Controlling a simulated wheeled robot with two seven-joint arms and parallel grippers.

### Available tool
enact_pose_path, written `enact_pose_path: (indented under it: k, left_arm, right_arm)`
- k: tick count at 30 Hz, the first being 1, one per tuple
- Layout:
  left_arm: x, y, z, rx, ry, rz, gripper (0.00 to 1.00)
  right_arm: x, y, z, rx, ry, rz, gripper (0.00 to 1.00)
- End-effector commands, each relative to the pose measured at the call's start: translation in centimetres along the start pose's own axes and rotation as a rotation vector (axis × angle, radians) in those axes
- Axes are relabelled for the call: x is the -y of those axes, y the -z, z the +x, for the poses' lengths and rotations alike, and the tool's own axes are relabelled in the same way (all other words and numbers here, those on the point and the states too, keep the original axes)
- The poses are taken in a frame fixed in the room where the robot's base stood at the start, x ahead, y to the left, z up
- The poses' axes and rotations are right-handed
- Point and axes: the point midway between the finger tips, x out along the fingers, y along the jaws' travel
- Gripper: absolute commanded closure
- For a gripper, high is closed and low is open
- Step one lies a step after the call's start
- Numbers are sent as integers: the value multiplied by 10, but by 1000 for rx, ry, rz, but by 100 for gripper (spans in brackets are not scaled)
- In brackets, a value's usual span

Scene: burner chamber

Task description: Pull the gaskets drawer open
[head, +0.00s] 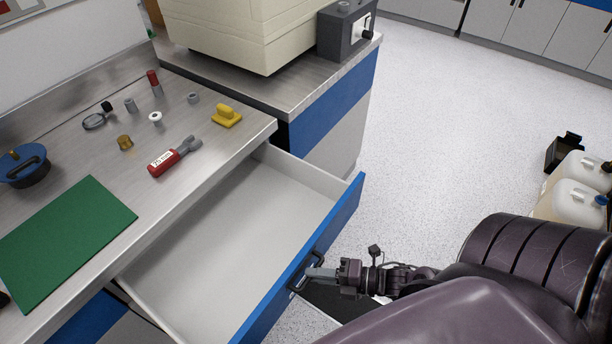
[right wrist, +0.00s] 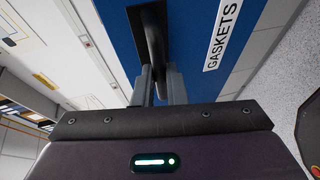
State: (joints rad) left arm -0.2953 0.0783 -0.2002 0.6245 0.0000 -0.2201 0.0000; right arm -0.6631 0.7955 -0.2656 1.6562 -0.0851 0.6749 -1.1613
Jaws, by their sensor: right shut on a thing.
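The gaskets drawer (head: 225,235) stands pulled well out from under the steel bench in the head view. Its inside looks empty and its front is blue. My right gripper (head: 312,273) is at the drawer front, shut on the black handle (head: 297,280). In the right wrist view the two fingers (right wrist: 158,85) close around the handle bar (right wrist: 154,40). The white GASKETS label (right wrist: 222,34) is on the blue front (right wrist: 190,45) beside the handle. My left gripper is not in view.
The steel bench top (head: 200,185) holds a green mat (head: 65,238), a red-handled tool (head: 175,157), a yellow block (head: 227,116) and several small parts. Pale jugs (head: 572,205) stand on the floor at right. Open floor (head: 440,130) lies beyond the drawer.

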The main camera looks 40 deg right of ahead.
Motion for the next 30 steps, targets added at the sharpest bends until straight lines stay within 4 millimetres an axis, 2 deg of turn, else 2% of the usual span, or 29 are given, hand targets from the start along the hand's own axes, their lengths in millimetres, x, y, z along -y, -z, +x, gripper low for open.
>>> enact_pose_path:
  k: [12, 13, 18, 26, 30]
  left_arm:
    - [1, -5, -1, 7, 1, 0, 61]
    - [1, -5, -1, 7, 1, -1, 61]
    - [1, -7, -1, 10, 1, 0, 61]
    - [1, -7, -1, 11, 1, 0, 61]
    - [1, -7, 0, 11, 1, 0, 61]
  right_arm:
    - [1, 1, -4, 1, 0, -1, 100]
    - [1, 1, -4, 1, 0, -1, 87]
    - [1, 1, -4, 1, 0, -1, 67]
    - [1, 1, -4, 1, 0, -1, 67]
    - [2, 1, -15, 0, 2, 0, 67]
